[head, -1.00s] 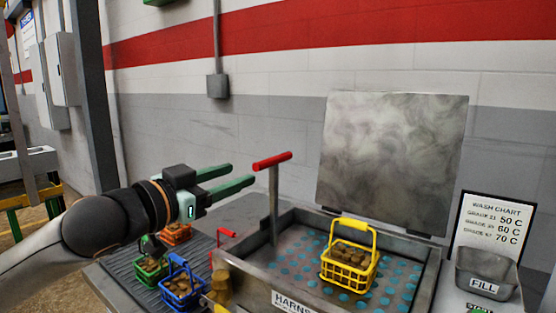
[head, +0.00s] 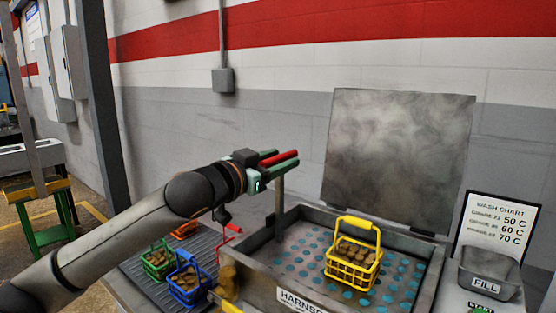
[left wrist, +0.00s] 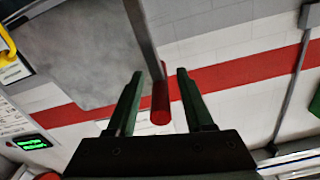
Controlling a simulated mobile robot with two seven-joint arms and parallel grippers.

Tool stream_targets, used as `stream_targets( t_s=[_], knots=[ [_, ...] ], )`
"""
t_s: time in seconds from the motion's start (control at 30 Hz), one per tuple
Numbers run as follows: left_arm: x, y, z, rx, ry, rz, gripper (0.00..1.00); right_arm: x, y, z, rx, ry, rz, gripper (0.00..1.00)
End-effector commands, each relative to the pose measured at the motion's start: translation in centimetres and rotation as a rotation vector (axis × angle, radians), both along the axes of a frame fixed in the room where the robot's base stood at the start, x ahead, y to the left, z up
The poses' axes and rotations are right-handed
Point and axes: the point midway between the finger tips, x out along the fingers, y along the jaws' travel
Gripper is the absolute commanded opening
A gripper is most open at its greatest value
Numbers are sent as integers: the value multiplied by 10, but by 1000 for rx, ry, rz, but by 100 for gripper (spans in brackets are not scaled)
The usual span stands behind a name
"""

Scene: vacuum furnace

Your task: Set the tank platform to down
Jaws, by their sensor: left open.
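The tank platform (head: 306,262) is a perforated plate with blue-green holes inside the open steel tank. A yellow basket (head: 352,262) of brown parts stands on it. A lever with a red T-handle (head: 280,157) rises on a grey post at the tank's left side. My left gripper (head: 282,159) is open at the red handle. In the left wrist view the red handle (left wrist: 160,104) lies between the two green fingers (left wrist: 156,90), with gaps on both sides. My right gripper is not in view.
The tank lid (head: 398,160) stands open behind the tank. Blue (head: 187,284) and green (head: 158,262) baskets sit on the ribbed rack to the left. A FILL bin (head: 488,276) and wash chart (head: 497,232) are at right.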

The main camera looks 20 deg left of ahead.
Motion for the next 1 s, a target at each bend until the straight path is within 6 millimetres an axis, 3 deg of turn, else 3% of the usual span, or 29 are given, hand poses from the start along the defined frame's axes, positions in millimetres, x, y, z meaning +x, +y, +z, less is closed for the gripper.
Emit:
stream_targets(
  t_s=[0.1, 0.53, 1.0],
  knots=[
    [0, 0, 0, 0, 0, 0, 50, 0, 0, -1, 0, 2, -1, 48],
    [0, 0, 0, -1, 0, 0, 2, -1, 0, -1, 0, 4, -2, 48],
    [-1, 0, 0, -1, 1, -1, 0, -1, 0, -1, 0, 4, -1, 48]
  ],
)
